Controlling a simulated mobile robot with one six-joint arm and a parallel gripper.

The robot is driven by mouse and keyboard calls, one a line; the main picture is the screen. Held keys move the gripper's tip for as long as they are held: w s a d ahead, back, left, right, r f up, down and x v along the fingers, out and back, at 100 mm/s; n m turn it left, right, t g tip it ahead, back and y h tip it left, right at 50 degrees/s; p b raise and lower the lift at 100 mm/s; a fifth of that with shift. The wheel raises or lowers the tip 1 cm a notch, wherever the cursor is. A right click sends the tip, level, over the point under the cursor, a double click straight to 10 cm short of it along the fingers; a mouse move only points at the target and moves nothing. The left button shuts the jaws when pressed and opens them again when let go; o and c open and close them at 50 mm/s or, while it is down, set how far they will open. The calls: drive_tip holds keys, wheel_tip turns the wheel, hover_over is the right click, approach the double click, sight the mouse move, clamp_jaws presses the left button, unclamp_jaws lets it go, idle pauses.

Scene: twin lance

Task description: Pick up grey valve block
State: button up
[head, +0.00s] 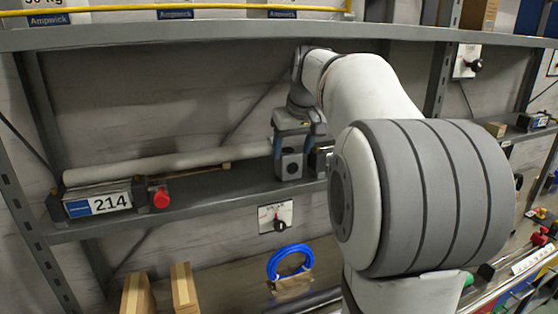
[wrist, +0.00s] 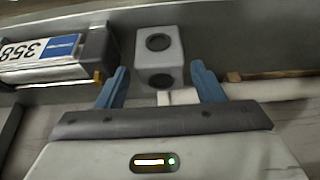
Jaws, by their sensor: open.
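The grey valve block (wrist: 160,57), a small box with two dark round holes, sits on the grey shelf. In the head view the block (head: 290,166) is at the middle, below my wrist. My gripper (wrist: 160,69) is open, with its blue fingers apart to the left and right of the block in the wrist view. The fingertips reach about the block's lower part there, with a gap visible on each side. In the head view my gripper (head: 291,147) is over the block, and its body and my arm hide part of the shelf behind.
A long pale roll (head: 165,163) lies along the shelf (head: 215,195) left of the block. A unit labelled 358 (wrist: 55,55) is beside the block. The upper shelf (head: 200,36) runs overhead.

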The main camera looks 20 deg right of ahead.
sight(290, 152)
drive_tip(key=shift+w, duration=0.5)
drive_tip(key=p+x, duration=0.1)
drive_tip(key=x, duration=0.4)
drive_tip(key=shift+s, duration=0.1)
drive_tip(key=c, duration=0.9)
